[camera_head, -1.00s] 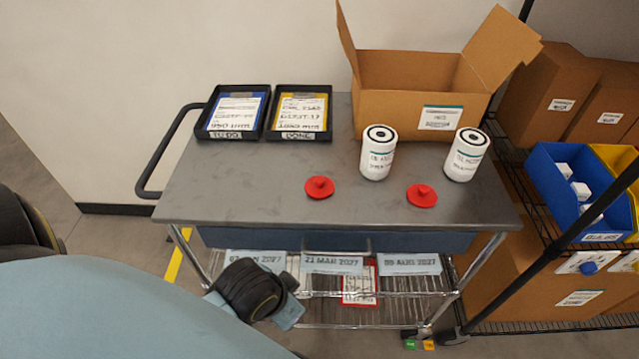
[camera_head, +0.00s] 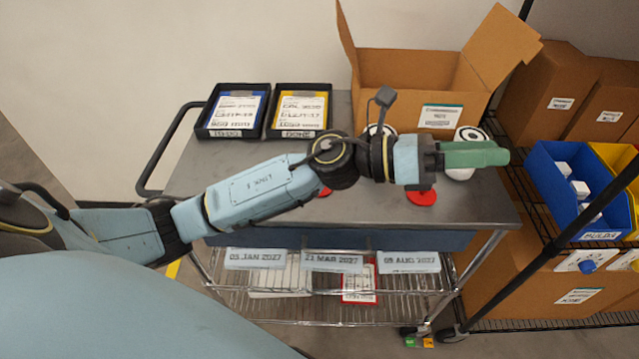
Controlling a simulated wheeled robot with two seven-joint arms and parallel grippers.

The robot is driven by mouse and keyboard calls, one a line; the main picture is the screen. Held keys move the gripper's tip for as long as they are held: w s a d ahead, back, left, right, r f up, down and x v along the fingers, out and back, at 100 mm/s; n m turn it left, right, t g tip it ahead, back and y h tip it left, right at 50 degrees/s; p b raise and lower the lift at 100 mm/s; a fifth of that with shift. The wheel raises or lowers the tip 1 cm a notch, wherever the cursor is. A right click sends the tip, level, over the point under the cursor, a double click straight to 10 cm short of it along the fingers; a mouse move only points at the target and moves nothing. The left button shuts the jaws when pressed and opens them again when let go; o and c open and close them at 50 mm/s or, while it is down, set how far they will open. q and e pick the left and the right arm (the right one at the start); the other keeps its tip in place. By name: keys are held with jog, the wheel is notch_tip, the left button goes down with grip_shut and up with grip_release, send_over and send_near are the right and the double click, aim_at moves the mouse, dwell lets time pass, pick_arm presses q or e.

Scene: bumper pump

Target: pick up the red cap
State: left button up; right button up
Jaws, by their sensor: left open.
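Two red caps lie on the grey cart top. The right red cap (camera_head: 422,198) shows its lower part below my left gripper's wrist. The left red cap (camera_head: 325,191) is almost wholly hidden behind my left arm. My left gripper (camera_head: 500,155) reaches across the cart from the left, its green fingers pointing right, above and to the right of the right cap. It holds nothing that I can see. Two white canisters stand behind it; the right canister (camera_head: 468,134) shows its top and base, the left one (camera_head: 380,129) only its top. My right gripper is not in view.
An open cardboard box (camera_head: 405,80) stands at the cart's back right. A shelf with a blue bin (camera_head: 575,190) is to the right.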

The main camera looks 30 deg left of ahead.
pick_arm(q)
jog(key=a+f+m+g+y, duration=0.4)
jog(key=f+m+g+y, duration=0.35)
jog(key=m, duration=0.45)
jog(key=w+a+f+m+y, duration=0.1)
jog(key=w+a+y, duration=0.1)
jog(key=a+y, duration=0.65)
jog(key=w+a+f+m+y, duration=0.1)
jog(key=w+a+m+y, duration=0.15)
jog(key=a, duration=1.15)
jog(key=shift+n+y, duration=0.35)
jog(key=shift+y, duration=0.1)
jog(key=f, duration=0.7)
jog(key=shift+s+a+f, duration=0.1)
jog(key=shift+s+f, duration=0.15)
jog(key=shift+s, duration=0.1)
jog(key=shift+w+a+f, duration=0.1)
jog(key=shift+w+f, duration=0.05)
jog(key=shift+f, duration=2.7)
grip_shut()
